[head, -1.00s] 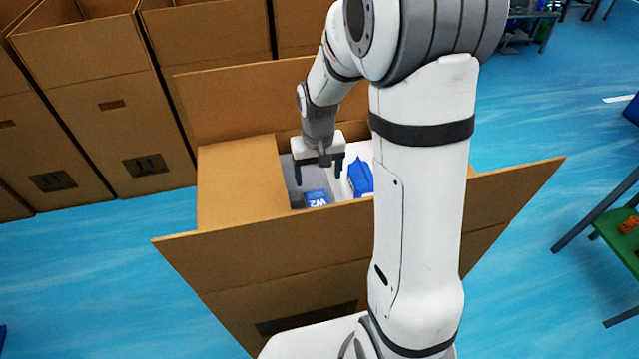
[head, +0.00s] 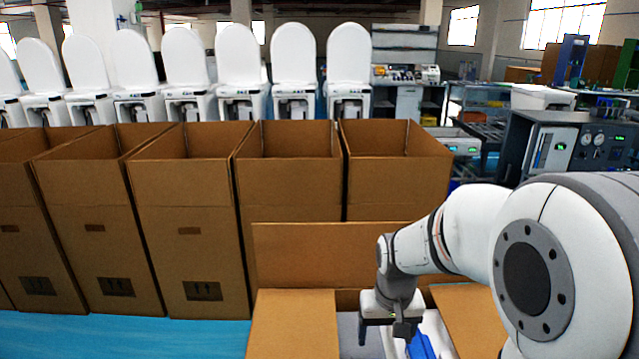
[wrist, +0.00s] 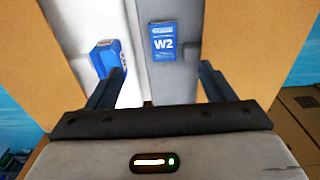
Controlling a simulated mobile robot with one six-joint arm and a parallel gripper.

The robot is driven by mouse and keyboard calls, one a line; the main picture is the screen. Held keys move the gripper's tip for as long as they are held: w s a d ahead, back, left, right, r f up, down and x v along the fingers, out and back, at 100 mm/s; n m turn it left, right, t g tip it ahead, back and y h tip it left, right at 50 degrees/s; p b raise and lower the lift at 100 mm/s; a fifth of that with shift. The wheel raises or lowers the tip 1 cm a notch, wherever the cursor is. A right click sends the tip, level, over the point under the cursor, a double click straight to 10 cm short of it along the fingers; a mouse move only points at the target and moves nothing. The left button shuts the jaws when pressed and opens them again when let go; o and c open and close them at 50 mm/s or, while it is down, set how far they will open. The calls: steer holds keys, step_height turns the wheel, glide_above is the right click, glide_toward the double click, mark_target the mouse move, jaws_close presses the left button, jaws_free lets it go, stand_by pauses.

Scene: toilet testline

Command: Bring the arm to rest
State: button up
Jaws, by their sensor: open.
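My gripper (head: 389,337) hangs over the open cardboard box (head: 290,325) in front of me. In the wrist view my gripper (wrist: 162,82) has its two fingers wide apart with nothing between them. Below it, inside the box, a blue packet marked W2 (wrist: 163,42) lies on a grey surface. A blue pack (wrist: 106,60) lies on the white part to its left, partly behind the left finger. The blue pack also shows in the head view (head: 421,346), cut by the lower edge.
A row of tall open cardboard boxes (head: 190,210) stands close behind the box. White toilets (head: 238,75) with raised lids line up farther back. A test bench with gauges (head: 580,145) stands at the right. Blue floor (head: 120,335) shows at the lower left.

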steer(key=s+d+r+t+p, duration=0.1)
steer(key=s+r+p, duration=0.3)
steer(key=s+r, duration=0.8)
steer(key=shift+s+r+t, duration=0.15)
steer(key=shift+s+t, duration=0.35)
steer(key=shift+s, duration=0.2)
steer(key=shift+c, duration=0.5)
